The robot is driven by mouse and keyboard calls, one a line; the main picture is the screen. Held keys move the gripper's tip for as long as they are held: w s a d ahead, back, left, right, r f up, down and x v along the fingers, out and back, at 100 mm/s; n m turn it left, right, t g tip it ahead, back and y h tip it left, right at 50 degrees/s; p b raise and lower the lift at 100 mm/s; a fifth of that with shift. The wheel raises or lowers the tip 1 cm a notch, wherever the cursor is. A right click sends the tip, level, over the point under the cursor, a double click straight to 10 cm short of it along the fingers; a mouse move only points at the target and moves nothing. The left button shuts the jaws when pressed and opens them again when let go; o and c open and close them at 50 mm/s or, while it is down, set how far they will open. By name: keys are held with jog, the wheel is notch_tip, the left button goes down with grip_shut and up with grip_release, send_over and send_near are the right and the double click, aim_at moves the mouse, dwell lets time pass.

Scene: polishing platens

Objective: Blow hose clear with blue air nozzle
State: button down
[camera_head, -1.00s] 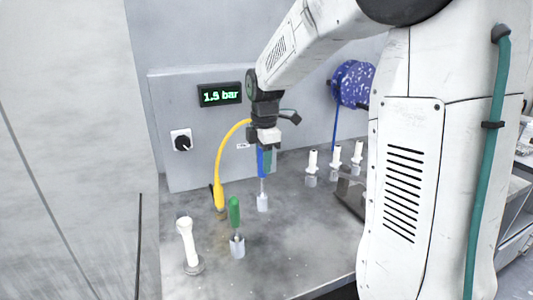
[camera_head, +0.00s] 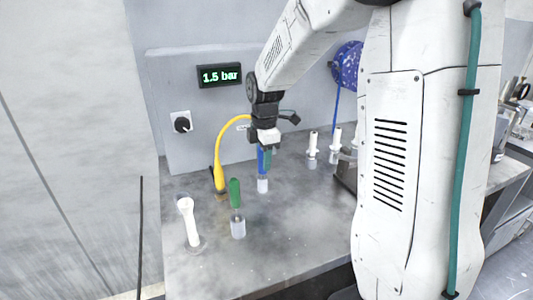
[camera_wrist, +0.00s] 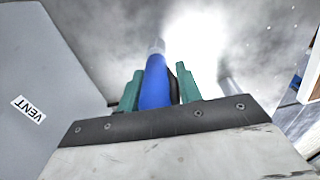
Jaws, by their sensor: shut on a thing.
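A blue air nozzle (camera_head: 261,160) stands upright at a clear holder (camera_head: 263,185) on the bench. My gripper (camera_head: 266,155) is above the holder, shut on the blue nozzle. In the wrist view the blue nozzle (camera_wrist: 156,84) is between my gripper's green fingers (camera_wrist: 160,88), its tip pointing away toward the bench. A yellow hose (camera_head: 219,165) curves down from the grey panel to the bench, left of my gripper. Its lower end is by the bench behind the green-handled tool.
A green-handled tool (camera_head: 235,194) and a white tool (camera_head: 189,220) stand at the front left. White nozzles (camera_head: 313,145) stand behind right. The back panel (camera_head: 205,125) carries a 1.5 bar display (camera_head: 220,75) and a black knob (camera_head: 182,123). The front middle of the bench is clear.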

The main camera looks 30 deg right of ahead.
jog(key=shift+s+f, duration=0.1)
jog(key=shift+f, duration=0.05)
jog(key=c, duration=0.9)
grip_release()
